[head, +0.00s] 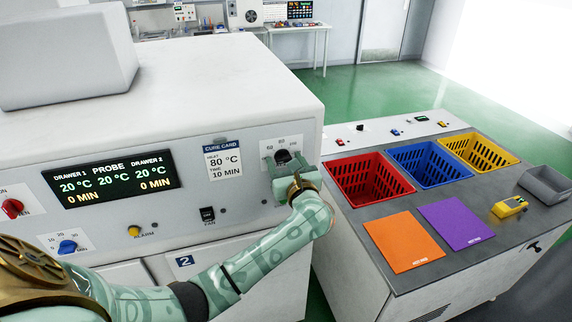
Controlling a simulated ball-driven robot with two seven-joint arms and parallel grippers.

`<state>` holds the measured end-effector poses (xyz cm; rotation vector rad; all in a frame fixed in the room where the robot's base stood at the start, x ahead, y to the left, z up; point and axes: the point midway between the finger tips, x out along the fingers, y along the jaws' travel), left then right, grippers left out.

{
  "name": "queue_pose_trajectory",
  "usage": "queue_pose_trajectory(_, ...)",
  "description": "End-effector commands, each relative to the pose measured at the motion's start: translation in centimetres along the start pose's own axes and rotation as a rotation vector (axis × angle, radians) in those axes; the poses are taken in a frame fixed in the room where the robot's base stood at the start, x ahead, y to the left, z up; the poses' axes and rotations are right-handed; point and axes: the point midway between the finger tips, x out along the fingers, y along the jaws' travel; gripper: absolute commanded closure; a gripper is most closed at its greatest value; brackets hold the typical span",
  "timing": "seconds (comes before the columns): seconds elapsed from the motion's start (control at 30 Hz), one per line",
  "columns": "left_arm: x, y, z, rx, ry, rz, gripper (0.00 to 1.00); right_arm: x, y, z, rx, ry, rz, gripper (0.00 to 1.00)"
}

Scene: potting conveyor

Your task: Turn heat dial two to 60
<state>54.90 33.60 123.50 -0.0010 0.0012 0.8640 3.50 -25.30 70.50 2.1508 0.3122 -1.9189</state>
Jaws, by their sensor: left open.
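The white oven front carries a dark dial (283,157) on a small white scale plate with numbers above it, at the right end of the panel. Part of the plate is hidden. My left gripper (283,160) is open at this dial, with its fingers on either side of it. I cannot tell whether the fingers touch the dial, and its pointer setting is too small to read. The black display (113,185) shows drawer 1, probe and drawer 2 at 20 °C, with 0 min for both drawers. My right gripper is not in view.
A cure card (223,160) reads heat 80 °C, time 10 min. A blue timer dial (67,247), red knob (12,208), yellow alarm button (134,231) and fan switch (207,214) share the panel. Right stands a bench with red (370,180), blue (429,164) and yellow (478,151) baskets.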

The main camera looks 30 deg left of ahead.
Motion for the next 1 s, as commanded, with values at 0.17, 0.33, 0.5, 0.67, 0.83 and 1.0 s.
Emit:
queue_pose_trajectory(0.17, 0.0, 0.0, 0.0, 0.0, 0.0, 0.0, 0.4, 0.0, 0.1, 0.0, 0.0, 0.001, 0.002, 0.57)
queue_pose_trajectory(0.33, 0.0, 0.0, 0.0, 0.001, -0.001, 0.0, 0.79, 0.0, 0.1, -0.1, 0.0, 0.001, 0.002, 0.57)
queue_pose_trajectory(0.5, 0.0, 0.0, 0.0, 0.002, -0.001, 0.0, 0.85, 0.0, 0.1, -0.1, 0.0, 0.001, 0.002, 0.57)
queue_pose_trajectory(0.67, 0.0, 0.0, 0.1, 0.025, -0.001, 0.0, 0.85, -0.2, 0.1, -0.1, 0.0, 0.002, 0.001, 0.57)
queue_pose_trajectory(0.83, 0.0, 0.0, 0.1, 0.094, 0.0, 0.001, 0.85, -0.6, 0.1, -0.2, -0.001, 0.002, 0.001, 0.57)
queue_pose_trajectory(1.0, -0.1, 0.0, 0.1, 0.216, 0.002, 0.001, 0.85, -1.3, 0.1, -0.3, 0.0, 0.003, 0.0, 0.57)
